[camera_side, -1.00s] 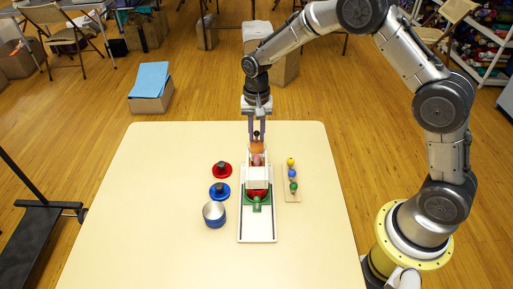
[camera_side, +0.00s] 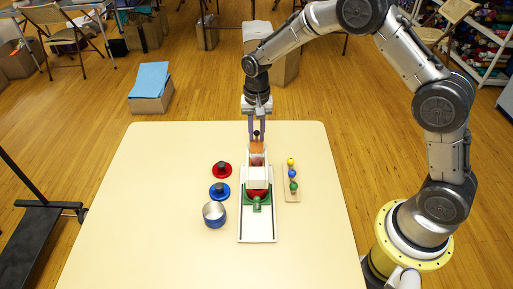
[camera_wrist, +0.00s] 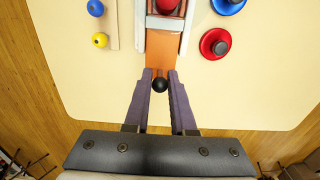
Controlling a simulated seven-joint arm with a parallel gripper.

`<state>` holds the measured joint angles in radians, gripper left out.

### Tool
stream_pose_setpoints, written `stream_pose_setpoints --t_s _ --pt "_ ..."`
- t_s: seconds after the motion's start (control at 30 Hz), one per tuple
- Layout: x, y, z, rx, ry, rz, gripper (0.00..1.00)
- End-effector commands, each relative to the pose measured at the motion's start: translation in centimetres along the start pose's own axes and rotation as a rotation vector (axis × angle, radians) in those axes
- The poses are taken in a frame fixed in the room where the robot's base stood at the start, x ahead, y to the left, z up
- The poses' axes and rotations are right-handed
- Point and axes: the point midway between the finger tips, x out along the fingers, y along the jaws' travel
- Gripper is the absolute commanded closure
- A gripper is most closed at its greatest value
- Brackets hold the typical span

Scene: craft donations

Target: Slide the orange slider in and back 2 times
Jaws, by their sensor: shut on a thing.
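The orange slider (camera_side: 257,147) lies flat at the far end of the white housing (camera_side: 257,178) on a long white board (camera_side: 258,230). In the wrist view the slider (camera_wrist: 165,46) reaches out of the white-walled channel toward me, with a red round thing (camera_wrist: 167,4) at the top edge. A black ball knob (camera_wrist: 160,84) is at its near end. My gripper (camera_side: 257,133) points down over that end; in the wrist view its fingers (camera_wrist: 160,80) are shut on the knob, one on each side. The slider's inner end is hidden by the housing.
Left of the board are a red disc (camera_side: 222,169), a blue disc (camera_side: 219,191) and a blue-grey cup (camera_side: 214,214). On its right is a narrow wooden strip (camera_side: 291,197) with yellow, blue and green balls. The table's far edge is close behind my gripper.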

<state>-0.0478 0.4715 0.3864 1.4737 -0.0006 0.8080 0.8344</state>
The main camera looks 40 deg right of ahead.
Motion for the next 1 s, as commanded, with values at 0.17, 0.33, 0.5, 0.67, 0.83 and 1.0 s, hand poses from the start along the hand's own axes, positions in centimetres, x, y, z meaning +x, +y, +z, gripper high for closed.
stream_pose_setpoints --t_s 0.17,0.33,0.5,0.67,0.83,1.0 --pt "0.1 0.1 0.8 -0.001 -0.001 0.003 1.00" --pt "0.1 0.1 1.6 -0.001 -0.003 0.004 1.00" --pt "0.1 0.1 2.4 -0.002 -0.003 0.003 1.00" --pt "0.1 0.1 3.2 -0.001 -0.004 0.004 1.00" --pt "0.1 0.1 3.8 -0.001 -0.004 0.004 1.00" --pt "0.1 0.1 3.9 -0.001 -0.005 0.004 1.00"
